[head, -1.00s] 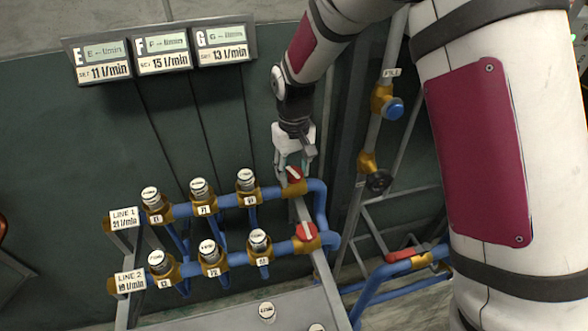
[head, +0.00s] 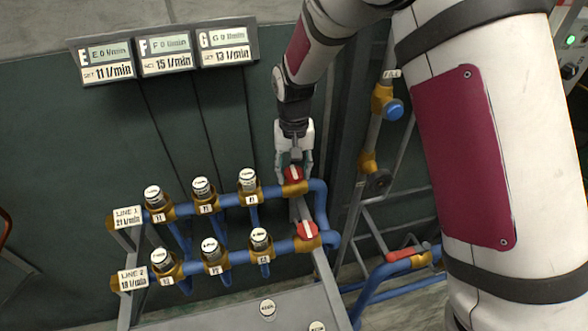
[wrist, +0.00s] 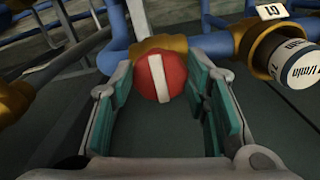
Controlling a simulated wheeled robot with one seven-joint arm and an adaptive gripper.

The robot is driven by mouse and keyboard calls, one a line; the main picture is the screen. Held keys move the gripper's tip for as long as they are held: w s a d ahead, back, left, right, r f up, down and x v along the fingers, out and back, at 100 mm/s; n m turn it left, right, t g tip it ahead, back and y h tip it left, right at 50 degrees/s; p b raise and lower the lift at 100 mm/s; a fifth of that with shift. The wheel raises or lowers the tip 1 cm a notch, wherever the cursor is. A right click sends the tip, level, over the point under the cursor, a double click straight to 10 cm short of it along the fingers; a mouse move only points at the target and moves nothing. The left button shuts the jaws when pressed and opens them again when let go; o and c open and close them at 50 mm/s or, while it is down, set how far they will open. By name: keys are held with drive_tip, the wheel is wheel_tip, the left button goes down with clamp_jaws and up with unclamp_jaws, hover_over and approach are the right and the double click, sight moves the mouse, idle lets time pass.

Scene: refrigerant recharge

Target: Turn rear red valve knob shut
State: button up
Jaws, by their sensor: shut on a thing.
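The rear red valve knob (head: 293,174) sits on a brass body at the right end of the upper blue pipe, LINE 1. In the wrist view the red knob (wrist: 160,76) shows a white bar standing nearly upright. My gripper (head: 294,170) reaches down from above and is shut on this knob. In the wrist view its teal-padded fingers stand on the left and right of the knob; the exact contact is hard to see. The front red valve knob (head: 307,231) is on the lower pipe, LINE 2, clear of my gripper.
White-capped valves (head: 248,180) line both blue pipes to the left. A display panel (head: 165,55) reads E, F and G on the wall. A blue knob (head: 393,109) and a red-handled valve (head: 402,254) are at the right. A grey plate (head: 235,311) lies in front.

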sight(294, 173)
drive_tip(key=o, duration=1.1)
drive_tip(key=shift+r, duration=0.15)
wheel_tip(294, 173, up, 12)
drive_tip(key=shift+f, duration=0.15)
